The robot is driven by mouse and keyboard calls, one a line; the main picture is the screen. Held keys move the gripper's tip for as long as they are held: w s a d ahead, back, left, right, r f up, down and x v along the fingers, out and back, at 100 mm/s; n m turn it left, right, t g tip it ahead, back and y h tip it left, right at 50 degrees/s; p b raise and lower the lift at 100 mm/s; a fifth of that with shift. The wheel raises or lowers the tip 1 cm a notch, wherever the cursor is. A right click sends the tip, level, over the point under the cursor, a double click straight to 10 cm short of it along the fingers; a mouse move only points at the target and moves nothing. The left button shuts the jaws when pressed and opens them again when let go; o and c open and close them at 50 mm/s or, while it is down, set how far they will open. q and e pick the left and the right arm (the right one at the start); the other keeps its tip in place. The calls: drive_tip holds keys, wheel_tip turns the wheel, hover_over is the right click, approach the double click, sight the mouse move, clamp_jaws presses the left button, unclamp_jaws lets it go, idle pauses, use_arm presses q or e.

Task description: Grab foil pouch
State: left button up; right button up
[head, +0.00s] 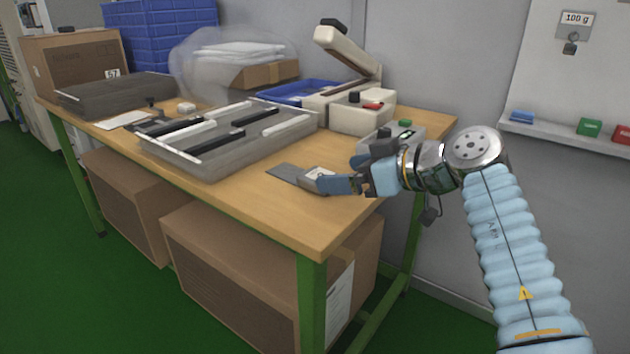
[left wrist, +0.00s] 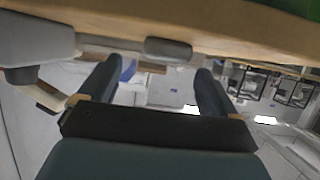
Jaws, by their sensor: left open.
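The foil pouch (head: 287,173) looks like a flat grey packet with a white label near its right end. It lies on the wooden table (head: 265,211) near the front right. My left gripper (head: 338,174) is open, its blue fingers at the right end of the pouch and partly covering it. I cannot tell whether they touch it. In the left wrist view, both dark fingers of the gripper (left wrist: 152,76) stand apart with nothing clearly held between them. A small grey shape at the table edge there may be the pouch. My right gripper is not in view.
A grey tray (head: 213,171) with black and white bars stands left of the pouch. A cream sealer-like device (head: 360,118) and a small grey device (head: 408,133) stand behind the gripper. Blue crates (head: 160,35) and a cardboard box are at the back. The front table corner is clear.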

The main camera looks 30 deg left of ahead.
sight(317, 174)
use_arm(q)
drive_tip(key=x, duration=0.5)
drive_tip(key=shift+s+a+r, duration=0.1)
drive_tip(key=shift+s+a, duration=0.05)
drive_tip(key=shift+s, duration=0.05)
drive_tip(key=c, duration=1)
drive_tip(key=shift+c, duration=0.2)
drive_tip(key=shift+r, duration=0.1)
